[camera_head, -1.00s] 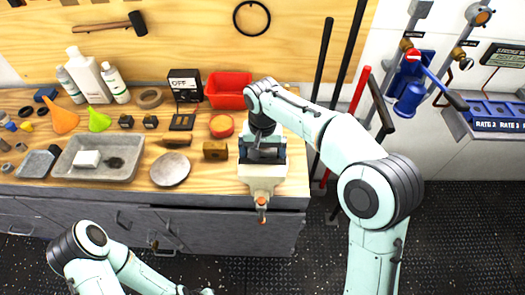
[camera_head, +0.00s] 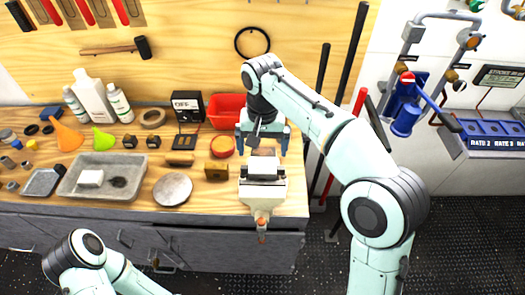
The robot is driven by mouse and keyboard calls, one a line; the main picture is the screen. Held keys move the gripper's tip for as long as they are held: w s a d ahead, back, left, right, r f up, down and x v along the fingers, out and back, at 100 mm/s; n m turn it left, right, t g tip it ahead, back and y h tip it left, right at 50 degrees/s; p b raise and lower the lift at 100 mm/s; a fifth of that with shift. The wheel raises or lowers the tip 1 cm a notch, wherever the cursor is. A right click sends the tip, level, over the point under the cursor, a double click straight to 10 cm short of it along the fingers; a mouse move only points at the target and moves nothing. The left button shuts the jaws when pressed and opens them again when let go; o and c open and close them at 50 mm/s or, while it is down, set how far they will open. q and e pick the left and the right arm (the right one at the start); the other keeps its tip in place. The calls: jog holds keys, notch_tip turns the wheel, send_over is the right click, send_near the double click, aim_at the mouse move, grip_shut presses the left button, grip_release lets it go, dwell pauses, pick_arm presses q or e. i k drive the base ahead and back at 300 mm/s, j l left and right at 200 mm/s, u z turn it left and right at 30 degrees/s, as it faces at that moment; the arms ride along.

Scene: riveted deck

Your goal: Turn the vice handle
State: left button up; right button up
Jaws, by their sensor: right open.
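The pale vice (camera_head: 263,191) stands at the right front of the wooden workbench. Its handle (camera_head: 262,225) is at the front, with an orange-brown end hanging over the bench edge. My right gripper (camera_head: 263,150) is open, above and just behind the vice's jaws, with its fingers spread to either side. It looks empty and apart from the handle. My left arm (camera_head: 85,265) shows at the bottom left; its gripper is out of the picture.
A round metal disc (camera_head: 173,189), a small brass block (camera_head: 216,171) and a red bin (camera_head: 226,111) are left of the vice. A grey tray (camera_head: 126,167) sits farther left. Long bars (camera_head: 346,75) lean against the wall at right. Floor in front is clear.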

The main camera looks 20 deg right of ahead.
aim_at(261, 217)
jog(key=k+j, duration=0.8)
jog(key=j, duration=0.15)
